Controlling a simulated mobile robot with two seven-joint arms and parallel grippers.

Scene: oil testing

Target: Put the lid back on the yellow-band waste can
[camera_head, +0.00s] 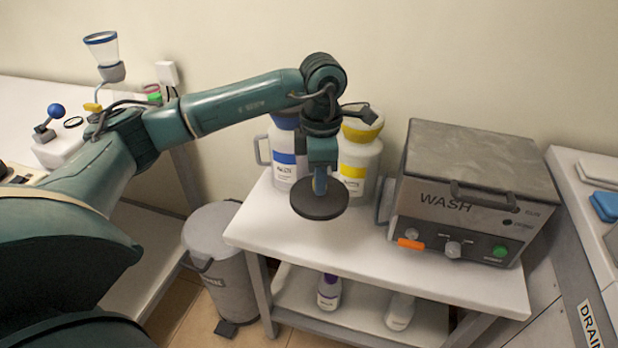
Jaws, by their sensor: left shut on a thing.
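The yellow-band waste can (357,172) is a white container with a yellow band and a yellow top part. It stands upright at the back of the white table, partly hidden by my left arm. My left gripper (320,184) points down in front of it and is shut on the upper part of a dark round lid (320,204). The lid is held roughly level, in front and to the left of the can, apart from it. Whether the can's mouth is open cannot be told. My right gripper is not in view.
A blue-band can (284,158) stands left of the yellow-band one. A grey WASH machine (463,200) stands to the right on the same table (280,228). A grey bin (225,275) is on the floor at left. The table's front left part is clear.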

